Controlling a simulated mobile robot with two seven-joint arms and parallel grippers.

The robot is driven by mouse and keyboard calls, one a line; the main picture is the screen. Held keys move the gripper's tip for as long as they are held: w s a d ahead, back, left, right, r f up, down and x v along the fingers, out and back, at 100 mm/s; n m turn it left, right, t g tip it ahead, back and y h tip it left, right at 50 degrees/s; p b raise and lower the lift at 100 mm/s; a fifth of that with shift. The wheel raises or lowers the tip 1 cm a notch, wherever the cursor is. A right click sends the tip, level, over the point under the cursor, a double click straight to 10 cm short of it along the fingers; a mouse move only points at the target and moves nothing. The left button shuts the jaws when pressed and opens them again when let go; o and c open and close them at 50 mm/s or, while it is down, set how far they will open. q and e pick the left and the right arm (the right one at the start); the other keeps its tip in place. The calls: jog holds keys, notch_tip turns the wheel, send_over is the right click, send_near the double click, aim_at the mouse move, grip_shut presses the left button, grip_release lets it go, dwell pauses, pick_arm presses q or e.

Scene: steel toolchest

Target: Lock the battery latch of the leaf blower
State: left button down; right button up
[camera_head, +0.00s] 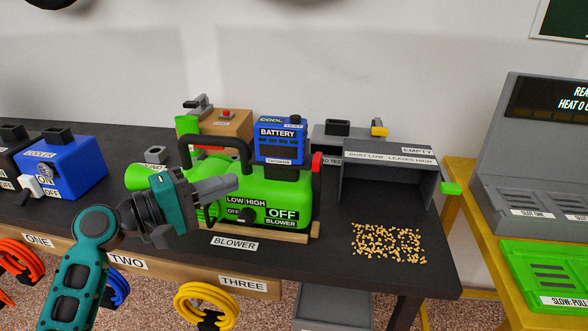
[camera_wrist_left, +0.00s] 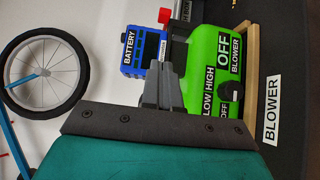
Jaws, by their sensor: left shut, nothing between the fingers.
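The green leaf blower (camera_head: 268,190) stands on a wooden base on the dark bench, its dial by the OFF label. The blue battery (camera_head: 281,143) sits upright at its top rear; whether fully seated I cannot tell. A red latch-like part (camera_head: 317,161) stands up at the blower's right end, right of the battery. It seems to show at the top of the left wrist view (camera_wrist_left: 165,15). My left gripper (camera_head: 235,184) is shut and empty, in front of the blower's left half. In the left wrist view its fingertips (camera_wrist_left: 164,66) point towards the battery (camera_wrist_left: 147,50) and the blower (camera_wrist_left: 213,65).
A black handle (camera_head: 215,143) arches over the blower's left part. A grey dust bin (camera_head: 390,165) stands to the right, with yellow bits (camera_head: 388,243) on the bench before it. A blue box (camera_head: 65,165) is at the left. A tan box (camera_head: 222,124) stands behind the blower.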

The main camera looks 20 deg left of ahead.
aim_at(313, 163)
pick_arm(q)
jog(key=p+x, duration=0.1)
jog(key=x, duration=0.9)
jog(key=shift+w, duration=0.1)
jog(key=d, duration=0.2)
jog(key=shift+w+d, duration=0.2)
jog(key=shift+d, duration=0.45)
jog(key=shift+w+d+f, duration=0.1)
jog(key=shift+w+d, duration=0.05)
jog(key=shift+d, duration=0.15)
pick_arm(e)
jog(key=shift+s+d+r, duration=0.1)
jog(key=shift+s+d, duration=0.1)
jog(key=shift+d, duration=0.15)
pick_arm(q)
jog(key=shift+p, duration=0.35)
pick_arm(e)
jog(key=shift+r, duration=0.15)
pick_arm(q)
jog(key=shift+d+n+t+y+p, duration=0.1)
jog(key=shift+n+t+y+p, duration=0.2)
jog(key=shift+y, duration=0.1)
pick_arm(e)
jog(key=shift+w+a+r, duration=0.15)
jog(key=shift+a+r, duration=0.15)
jog(key=shift+r, duration=0.1)
